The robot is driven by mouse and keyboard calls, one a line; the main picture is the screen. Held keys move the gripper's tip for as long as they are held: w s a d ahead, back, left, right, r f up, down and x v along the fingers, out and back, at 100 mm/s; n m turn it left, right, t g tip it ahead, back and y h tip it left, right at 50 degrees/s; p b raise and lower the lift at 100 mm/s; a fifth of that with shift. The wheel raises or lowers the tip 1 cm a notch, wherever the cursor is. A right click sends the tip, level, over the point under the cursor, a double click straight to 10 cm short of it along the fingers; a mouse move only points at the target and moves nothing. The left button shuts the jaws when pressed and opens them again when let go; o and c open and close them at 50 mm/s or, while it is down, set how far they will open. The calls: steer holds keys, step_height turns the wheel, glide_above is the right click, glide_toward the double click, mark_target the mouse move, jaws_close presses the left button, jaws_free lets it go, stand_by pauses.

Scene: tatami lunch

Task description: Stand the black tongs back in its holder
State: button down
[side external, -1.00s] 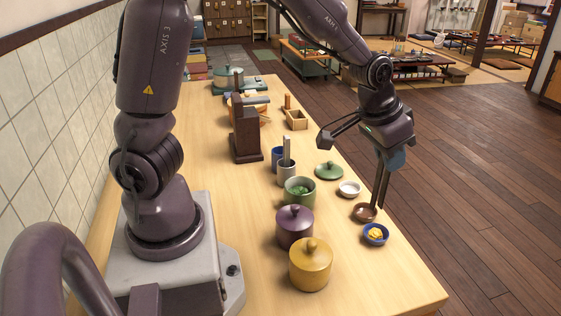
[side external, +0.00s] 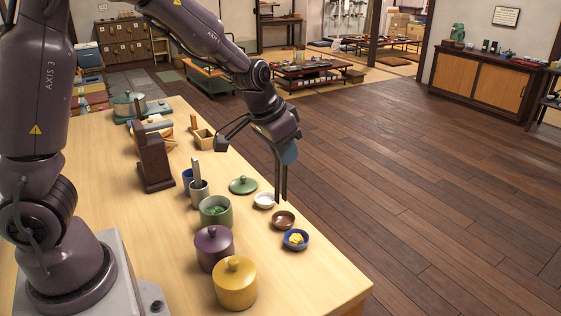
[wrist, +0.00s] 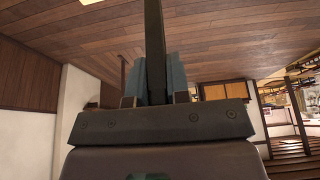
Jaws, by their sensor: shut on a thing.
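The black tongs (side external: 280,184) hang almost upright, tips down, above the right side of the counter, near the small brown dish. My gripper (side external: 287,155) is shut on their upper part. In the wrist view the tongs (wrist: 154,45) show as a dark bar between my blue-grey fingers. The tips sit just above or behind the brown dish (side external: 283,220); I cannot tell their exact height. A dark brown upright stand (side external: 152,162) is farther left. A blue cup (side external: 187,178) and a grey cup with a grey utensil (side external: 199,191) stand near it. I cannot tell which is the holder.
A white dish (side external: 264,200), a blue dish with yellow food (side external: 296,240) and a green lid (side external: 243,185) lie near the tongs. A green pot (side external: 215,210), a purple pot (side external: 214,248) and a yellow pot (side external: 235,283) stand at the front. A wooden box (side external: 204,139) is behind.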

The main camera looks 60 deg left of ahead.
steer(key=s+a, duration=0.3)
steer(key=a, duration=0.8)
steer(key=s+a+f, duration=0.1)
steer(key=s+a, duration=0.3)
steer(key=a, duration=0.7)
steer(key=s+a, duration=0.3)
steer(key=a, duration=0.7)
step_height(320, 180, down, 11)
steer(key=shift+a+g, duration=0.2)
steer(key=shift+g, duration=0.1)
steer(key=shift+w+f, duration=0.1)
steer(key=shift+f, duration=0.35)
steer(key=shift+c, duration=2.3)
jaws_free()
step_height(320, 180, up, 7)
